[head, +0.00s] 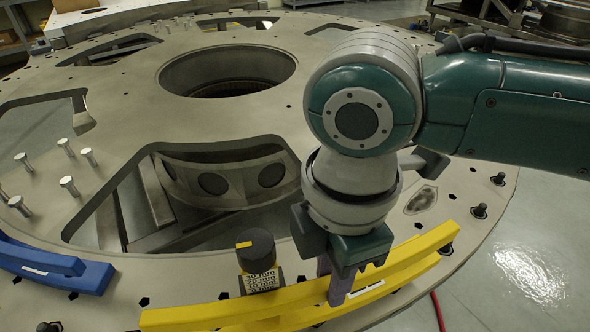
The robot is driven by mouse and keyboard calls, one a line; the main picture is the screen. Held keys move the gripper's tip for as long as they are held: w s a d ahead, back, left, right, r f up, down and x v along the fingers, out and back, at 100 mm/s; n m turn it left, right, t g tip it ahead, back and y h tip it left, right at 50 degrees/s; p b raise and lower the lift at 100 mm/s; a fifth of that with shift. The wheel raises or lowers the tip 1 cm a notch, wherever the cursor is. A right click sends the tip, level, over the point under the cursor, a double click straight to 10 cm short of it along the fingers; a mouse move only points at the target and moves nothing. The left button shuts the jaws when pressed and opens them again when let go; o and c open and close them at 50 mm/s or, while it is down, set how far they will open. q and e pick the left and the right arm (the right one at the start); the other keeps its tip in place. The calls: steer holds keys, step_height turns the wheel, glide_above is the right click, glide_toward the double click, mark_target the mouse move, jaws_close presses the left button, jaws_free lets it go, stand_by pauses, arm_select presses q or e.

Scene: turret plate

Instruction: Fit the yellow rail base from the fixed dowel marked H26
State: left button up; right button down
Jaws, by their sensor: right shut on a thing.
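The yellow rail (225,312) lies along the front rim of the big turret plate (90,270), running from lower left to upper right. It has an upper bar and a lower bar, with a white label near its middle. My right gripper (338,284) points down over the middle of the rail and is shut on its upper bar. The rail's left end is near the bottom edge of the picture. I cannot read any H26 mark, and I cannot tell whether the rail base touches the plate. My left gripper is out of view.
A black-capped gauge (257,258) with a millimetre label stands just behind the rail. A blue rail (50,264) sits at the left rim. Several silver pins (68,186) stand on the left of the plate. Black studs (479,211) line the right rim. Large openings cut the plate.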

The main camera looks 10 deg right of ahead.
steer(key=shift+w+a+f+b, duration=0.1)
steer(key=shift+f+b, duration=0.6)
steer(key=shift+f, duration=0.6)
steer(key=shift+f+b, duration=0.4)
steer(key=shift+f, duration=0.25)
steer(key=shift+f, duration=0.1)
steer(key=c, duration=0.7)
jaws_free()
steer(key=shift+o, duration=0.4)
steer(key=shift+f, duration=0.2)
step_height(320, 180, up, 9)
steer(key=shift+r+p, duration=0.1)
steer(key=shift+p, duration=0.4)
steer(key=shift+r, duration=0.5)
